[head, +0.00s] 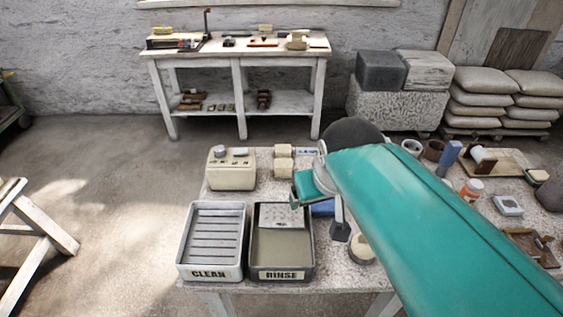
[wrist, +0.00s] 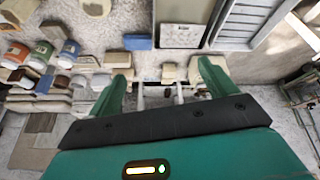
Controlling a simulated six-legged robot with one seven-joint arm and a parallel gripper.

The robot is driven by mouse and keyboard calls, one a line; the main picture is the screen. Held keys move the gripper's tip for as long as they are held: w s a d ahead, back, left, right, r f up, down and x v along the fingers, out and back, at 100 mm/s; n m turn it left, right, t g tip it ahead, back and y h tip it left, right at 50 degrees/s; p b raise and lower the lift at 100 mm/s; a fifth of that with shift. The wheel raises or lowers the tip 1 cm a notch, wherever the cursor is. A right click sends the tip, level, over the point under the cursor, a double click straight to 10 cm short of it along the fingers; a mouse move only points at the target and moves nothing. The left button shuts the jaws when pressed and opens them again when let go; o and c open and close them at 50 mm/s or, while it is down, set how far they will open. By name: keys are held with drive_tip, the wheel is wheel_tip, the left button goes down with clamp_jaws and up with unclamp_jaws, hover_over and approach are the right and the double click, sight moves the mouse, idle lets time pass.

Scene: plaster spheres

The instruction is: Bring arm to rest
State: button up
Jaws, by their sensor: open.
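My gripper (wrist: 165,74) shows in the wrist view with its two green fingers spread apart and nothing between them. In the head view my teal arm reaches in from the lower right. My gripper (head: 318,204) is above the table (head: 195,283), just right of the RINSE tray (head: 313,262). The arm hides part of the table's middle and right side. In the wrist view the scene appears upside down, with the tabletop along the top.
The CLEAN tray (head: 241,263) stands left of the RINSE tray. A beige box (head: 231,174) stands behind them. Jars, a blue block (head: 449,158) and a white scale-like device (head: 508,205) crowd the table's right side. A workbench (head: 238,55) stands at the back wall.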

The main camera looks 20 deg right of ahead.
drive_tip(key=shift+n+t+y, duration=0.3)
drive_tip(key=shift+y, duration=0.2)
drive_tip(key=s+a, duration=0.1)
drive_tip(key=a, duration=0.1)
drive_tip(key=s+a, duration=0.2)
drive_tip(key=shift+r, duration=0.1)
drive_tip(key=c, duration=1)
drive_tip(key=shift+s, duration=0.15)
drive_tip(key=shift+c, duration=0.2)
